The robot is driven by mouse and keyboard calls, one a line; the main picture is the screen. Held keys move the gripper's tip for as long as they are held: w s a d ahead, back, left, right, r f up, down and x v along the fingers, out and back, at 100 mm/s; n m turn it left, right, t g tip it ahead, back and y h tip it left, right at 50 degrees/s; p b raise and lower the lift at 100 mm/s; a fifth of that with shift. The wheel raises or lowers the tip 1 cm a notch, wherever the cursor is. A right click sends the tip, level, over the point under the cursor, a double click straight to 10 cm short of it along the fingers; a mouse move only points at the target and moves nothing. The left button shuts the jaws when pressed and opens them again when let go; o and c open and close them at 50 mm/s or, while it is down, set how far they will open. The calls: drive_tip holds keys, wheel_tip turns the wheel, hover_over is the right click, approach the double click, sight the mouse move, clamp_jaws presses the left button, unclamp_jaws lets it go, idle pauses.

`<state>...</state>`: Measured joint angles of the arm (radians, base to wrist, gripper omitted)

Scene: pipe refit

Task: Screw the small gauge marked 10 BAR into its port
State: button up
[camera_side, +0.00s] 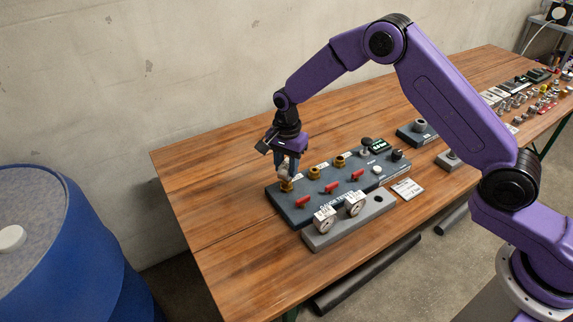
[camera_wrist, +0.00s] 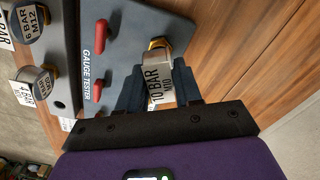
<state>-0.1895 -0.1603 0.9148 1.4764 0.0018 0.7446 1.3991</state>
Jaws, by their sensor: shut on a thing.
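My gripper (camera_side: 288,165) is shut on the small gauge marked 10 BAR (camera_wrist: 160,78), with its label facing the wrist camera. In the wrist view the gripper (camera_wrist: 160,95) has a finger on each side of the gauge. The gauge's far end meets a brass fitting (camera_wrist: 158,43). In the side view the gauge is over the leftmost brass port (camera_side: 287,186) of the grey gauge tester (camera_side: 321,207). I cannot tell how far its thread is in the port; the fingers and gauge body partly hide the joint.
Two other gauges, one marked 6 BAR (camera_wrist: 27,20) and one marked 4 BAR (camera_wrist: 37,82), sit on a grey block (camera_side: 322,238) in front. Red levers (camera_side: 303,201) stand close to the ports. The wooden table (camera_side: 205,190) is clear at left.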

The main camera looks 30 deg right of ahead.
drive_tip(key=m, duration=0.4)
drive_tip(key=shift+m, duration=1)
drive_tip(key=m, duration=0.3)
drive_tip(key=shift+m, duration=1.5)
drive_tip(key=shift+m, duration=0.9)
drive_tip(key=m, duration=0.4)
